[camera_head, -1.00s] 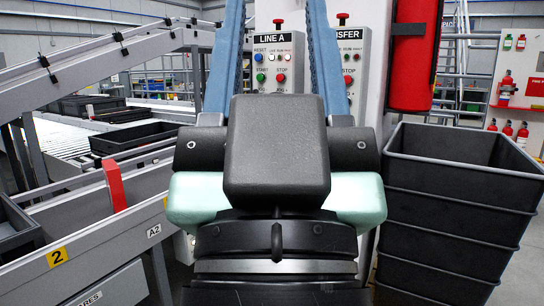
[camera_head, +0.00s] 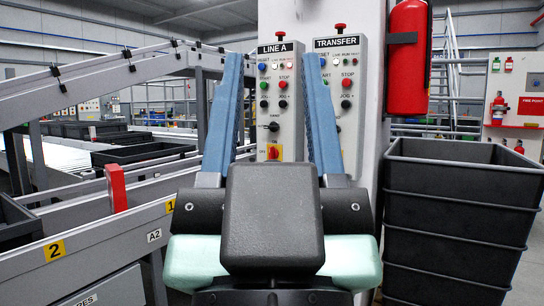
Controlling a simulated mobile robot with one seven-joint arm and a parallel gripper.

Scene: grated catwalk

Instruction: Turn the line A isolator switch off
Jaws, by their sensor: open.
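The line A control panel (camera_head: 292,115) is a grey box on a pale column, labelled LINE A, with a red mushroom button on top and several buttons and knobs below. Its isolator switch (camera_head: 274,153), a red knob on a yellow plate, sits low on the panel. Its exact handle angle is too small to tell. My gripper (camera_head: 273,57) is open and empty, its two blue fingers pointing up and forward. In the picture the switch shows between the fingers, just above the dark gripper body. I cannot tell how far the fingers are from the panel.
A TRANSFER panel (camera_head: 340,85) stands right beside line A's, partly behind the right finger. A red extinguisher (camera_head: 407,62) hangs on the column. Stacked black crates (camera_head: 455,225) stand at the right. A conveyor (camera_head: 105,215) with a red block (camera_head: 117,187) runs along the left.

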